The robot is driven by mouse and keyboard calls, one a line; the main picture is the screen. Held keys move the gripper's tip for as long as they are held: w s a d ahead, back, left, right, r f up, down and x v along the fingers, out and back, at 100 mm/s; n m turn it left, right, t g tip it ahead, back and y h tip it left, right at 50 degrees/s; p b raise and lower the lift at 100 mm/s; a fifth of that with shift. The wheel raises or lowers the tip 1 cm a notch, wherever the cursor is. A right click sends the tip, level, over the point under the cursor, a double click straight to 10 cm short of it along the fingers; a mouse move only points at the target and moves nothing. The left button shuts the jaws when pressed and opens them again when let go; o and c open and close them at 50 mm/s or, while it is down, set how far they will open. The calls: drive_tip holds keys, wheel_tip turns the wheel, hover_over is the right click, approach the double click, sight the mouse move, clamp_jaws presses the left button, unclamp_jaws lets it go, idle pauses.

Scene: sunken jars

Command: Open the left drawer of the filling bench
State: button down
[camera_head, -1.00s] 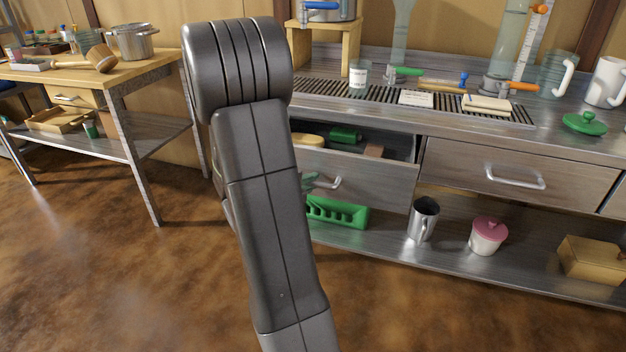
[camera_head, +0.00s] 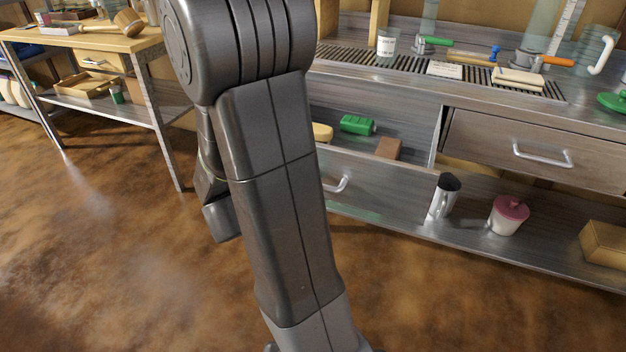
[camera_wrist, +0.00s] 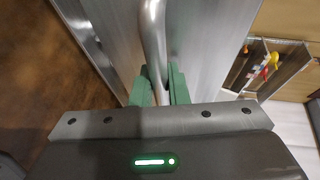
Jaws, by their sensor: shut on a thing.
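The left drawer (camera_head: 392,186) of the filling bench (camera_head: 420,92) stands pulled well out in the head view. Inside it lie a green bottle-like thing (camera_head: 357,124), a brown block (camera_head: 388,148) and a yellowish thing (camera_head: 322,132) partly behind my arm. Its metal handle (camera_head: 343,183) shows just right of my arm. In the wrist view my gripper (camera_wrist: 160,88) has its green fingers shut around the handle bar (camera_wrist: 153,35), against the drawer front. My arm hides the gripper and the drawer's left part in the head view.
A metal jug (camera_head: 445,195), a pink-lidded jar (camera_head: 508,214) and a tan box (camera_head: 606,243) stand on the lower shelf. A side table (camera_head: 75,42) stands at the left. The brown floor (camera_head: 120,260) in front is clear.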

drive_tip(key=c, duration=1.4)
unclamp_jaws()
drive_tip(key=p+v, duration=0.3)
drive_tip(key=v, duration=1)
drive_tip(key=shift+s+a, duration=0.25)
drive_tip(key=shift+s, duration=0.05)
drive_tip(key=shift+w, duration=0.1)
drive_tip(key=b+x, duration=0.3)
drive_tip(key=x, duration=1)
drive_tip(key=shift+w+d, duration=0.2)
drive_tip(key=shift+d, duration=0.05)
